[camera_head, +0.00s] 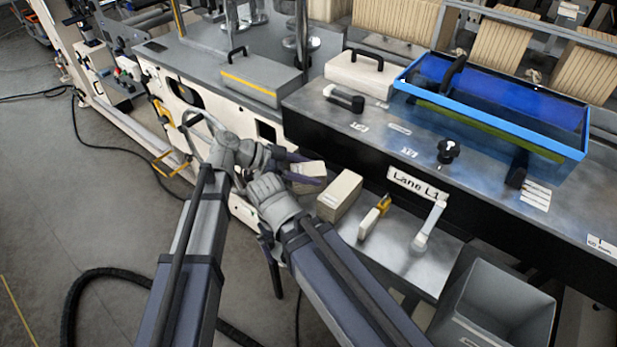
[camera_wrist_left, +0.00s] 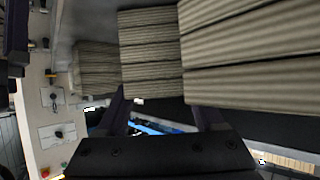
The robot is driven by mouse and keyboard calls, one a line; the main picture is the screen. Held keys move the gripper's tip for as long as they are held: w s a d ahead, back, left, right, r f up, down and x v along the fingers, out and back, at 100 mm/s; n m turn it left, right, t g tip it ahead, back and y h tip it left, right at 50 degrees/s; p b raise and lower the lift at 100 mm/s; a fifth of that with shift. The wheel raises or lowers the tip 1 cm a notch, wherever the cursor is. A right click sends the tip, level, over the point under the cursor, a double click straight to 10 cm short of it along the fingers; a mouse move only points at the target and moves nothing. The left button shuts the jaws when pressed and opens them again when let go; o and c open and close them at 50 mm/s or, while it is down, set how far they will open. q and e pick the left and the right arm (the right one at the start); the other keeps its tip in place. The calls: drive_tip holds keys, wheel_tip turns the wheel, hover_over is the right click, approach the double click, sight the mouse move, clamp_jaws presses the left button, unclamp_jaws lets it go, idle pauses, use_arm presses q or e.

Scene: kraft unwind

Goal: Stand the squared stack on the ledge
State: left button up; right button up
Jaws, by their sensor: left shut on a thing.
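My left gripper (camera_head: 303,170) is shut on a small tan stack (camera_head: 309,171) with a pale top, beside the dark front of the bench. In the left wrist view, banded layered stacks fill the top; the middle one (camera_wrist_left: 150,55) lies between my left fingers (camera_wrist_left: 162,108). A second tan stack (camera_head: 341,193) stands just right of the held one on the low grey ledge (camera_head: 408,257). My right gripper (camera_head: 271,262) points down left of the ledge; its opening is not clear, and I see nothing held in it.
A yellow-handled tool (camera_head: 376,216) and a white-handled one (camera_head: 428,228) are on the ledge below the Lane L1 sign (camera_head: 418,184). A grey bin (camera_head: 495,305) stands at the lower right. A blue tray (camera_head: 490,95) sits on the bench above.

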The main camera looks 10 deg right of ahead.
use_arm(q)
drive_tip(key=shift+f, duration=0.15)
drive_tip(key=o, duration=1.4)
drive_tip(key=shift+o, duration=0.2)
drive_tip(key=shift+a+r+p, duration=0.15)
drive_tip(key=shift+r+p, duration=0.15)
drive_tip(key=shift+r, duration=0.1)
drive_tip(key=p+v, duration=0.5)
drive_tip(key=v, duration=0.6)
drive_tip(key=shift+a, duration=0.3)
